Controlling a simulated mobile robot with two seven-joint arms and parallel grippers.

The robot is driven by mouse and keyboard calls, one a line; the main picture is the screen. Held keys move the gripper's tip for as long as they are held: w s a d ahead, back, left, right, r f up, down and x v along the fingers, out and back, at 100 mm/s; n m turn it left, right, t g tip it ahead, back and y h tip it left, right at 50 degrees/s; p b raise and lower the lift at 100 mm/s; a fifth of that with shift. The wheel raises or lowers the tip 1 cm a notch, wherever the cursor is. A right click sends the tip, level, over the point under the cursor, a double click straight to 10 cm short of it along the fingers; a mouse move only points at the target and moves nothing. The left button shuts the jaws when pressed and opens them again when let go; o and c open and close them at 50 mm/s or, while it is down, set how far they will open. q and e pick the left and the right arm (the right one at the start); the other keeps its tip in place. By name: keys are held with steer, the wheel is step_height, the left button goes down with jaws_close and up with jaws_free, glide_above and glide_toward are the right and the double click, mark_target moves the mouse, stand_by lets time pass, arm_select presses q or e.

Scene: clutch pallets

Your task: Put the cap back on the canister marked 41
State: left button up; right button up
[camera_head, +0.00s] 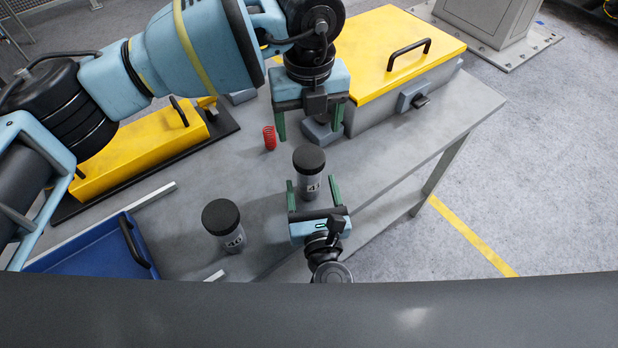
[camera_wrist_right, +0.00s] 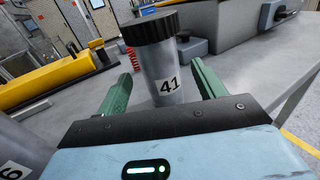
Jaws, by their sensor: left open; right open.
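The canister marked 41 (camera_head: 308,188) is a grey cylinder standing upright on the table. A black cap (camera_head: 309,158) sits on its top; whether it is fully seated cannot be told. In the right wrist view the label 41 shows on the canister (camera_wrist_right: 168,72), below the cap (camera_wrist_right: 150,28). My right gripper (camera_head: 311,182) is open, its green fingers on either side of the canister's body, without visible grip. My left gripper (camera_head: 309,132) is open and empty, pointing down just behind the capped canister.
A second black-capped canister (camera_head: 233,240) stands to the left, close to the blue tray (camera_head: 95,250). A red spring (camera_head: 269,138) and a grey block (camera_head: 322,133) lie behind. A yellow-lidded box (camera_head: 400,60) stands at the back right. The table's right edge is near.

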mark_target(309, 156)
steer(key=shift+w+a, duration=0.15)
steer(key=shift+w, duration=0.75)
steer(key=shift+w+a, duration=0.1)
steer(key=shift+w, duration=0.75)
jaws_close()
arm_select(q)
steer(key=shift+n, duration=2.3)
steer(key=shift+f, duration=0.1)
steer(key=shift+f, duration=3.95)
steer(key=shift+c, duration=0.4)
